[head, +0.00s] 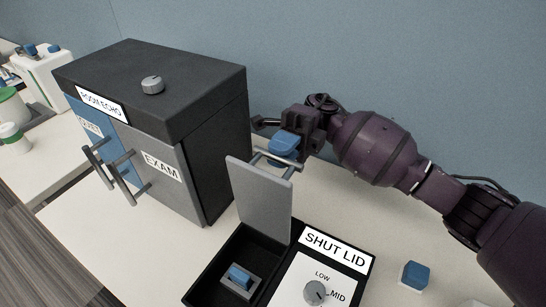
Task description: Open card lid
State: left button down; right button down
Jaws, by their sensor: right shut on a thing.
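The grey card lid (260,199) stands raised, near upright, at the back of the left compartment of a black box (210,284). A bar handle (276,161) sits at the lid's top edge. My right gripper (283,150) is at this handle and shut on it; blue parts at its tip partly hide the grip. Inside the open compartment lies a small blue and grey piece (239,277). A "SHUT LID" label (334,250) and a dial (315,292) marked LOW and MID are on the box's right part. My left gripper is out of view.
A dark cabinet (222,130) with a grey EXAM door (160,165), a blue door and bar handles stands left of the lid. A blue-topped block (415,275) lies on the white table at right. Behind is a blue-grey wall (400,60).

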jog(key=shift+w+d+f+g+y+b, duration=0.3)
jog(key=shift+w+d+f+g+b, duration=0.1)
jog(key=shift+w, duration=0.1)
jog(key=shift+r, duration=0.1)
jog(key=c, duration=1.1)
grip_release()
jog(key=shift+c, duration=0.2)
jog(key=shift+r, duration=0.15)
